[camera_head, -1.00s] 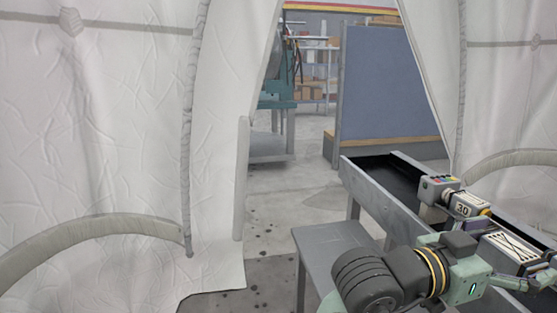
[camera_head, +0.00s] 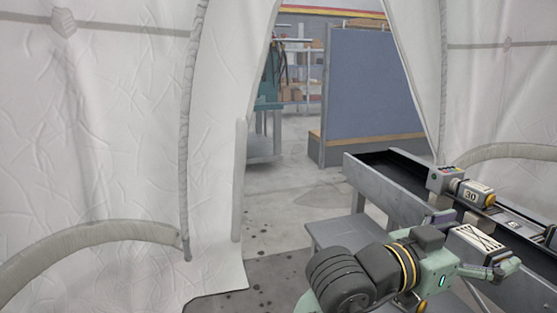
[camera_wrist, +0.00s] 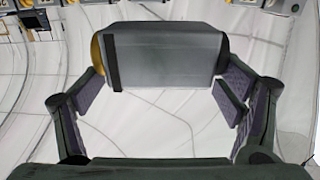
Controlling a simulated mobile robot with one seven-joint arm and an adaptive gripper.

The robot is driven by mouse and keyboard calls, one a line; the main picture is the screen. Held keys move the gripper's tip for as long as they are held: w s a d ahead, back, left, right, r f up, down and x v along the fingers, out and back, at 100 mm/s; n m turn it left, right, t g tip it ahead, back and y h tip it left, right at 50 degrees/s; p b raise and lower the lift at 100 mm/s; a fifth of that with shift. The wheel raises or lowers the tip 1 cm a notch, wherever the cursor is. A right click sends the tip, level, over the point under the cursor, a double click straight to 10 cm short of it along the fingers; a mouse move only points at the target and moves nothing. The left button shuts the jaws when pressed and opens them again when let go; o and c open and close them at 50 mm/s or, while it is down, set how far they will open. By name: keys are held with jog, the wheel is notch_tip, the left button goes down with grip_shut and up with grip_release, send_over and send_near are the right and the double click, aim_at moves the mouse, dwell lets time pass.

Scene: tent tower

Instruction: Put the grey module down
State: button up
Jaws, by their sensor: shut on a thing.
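A grey module (camera_wrist: 165,58) with an orange end and a dark stripe fills the upper middle of the wrist view. The two fingers of my gripper (camera_wrist: 163,82) are on either side of it, shut on it.
A module marked "30" (camera_head: 471,195) and a box with coloured buttons (camera_head: 446,178) sit along the trough. A grey side table (camera_head: 335,233) stands at its near left. White tent walls (camera_head: 90,130) flank an opening with clear floor (camera_head: 300,190).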

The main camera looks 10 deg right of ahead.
jog(key=w+a+f+n+t+y, duration=0.1)
jog(key=w+a+f+n+t, duration=0.1)
jog(key=w+a+f, duration=0.55)
jog(key=w+a+f+n+t, duration=0.1)
jog(key=w+a+f+t, duration=0.3)
jog(key=w, duration=0.6)
jog(key=w+a+f+n+t+y, duration=0.2)
jog(key=w+a+f, duration=0.25)
jog(key=f, duration=0.25)
jog(key=w+a+f+n+t+y, duration=0.1)
jog(key=w+a+f+n+t, duration=0.15)
jog(key=a+f, duration=0.4)
jog(key=s+a+f+n+t+y, duration=0.1)
jog(key=a+f+n+t+y, duration=0.25)
jog(key=a+f+y, duration=0.75)
jog(key=s+a+f+n+t, duration=0.3)
jog(key=a+f, duration=0.5)
jog(key=f, duration=0.8)
jog(key=d+f+n+y, duration=0.3)
jog(key=d+f, duration=0.1)
jog(key=shift+s+f+g, duration=0.3)
jog(key=shift+s, duration=0.05)
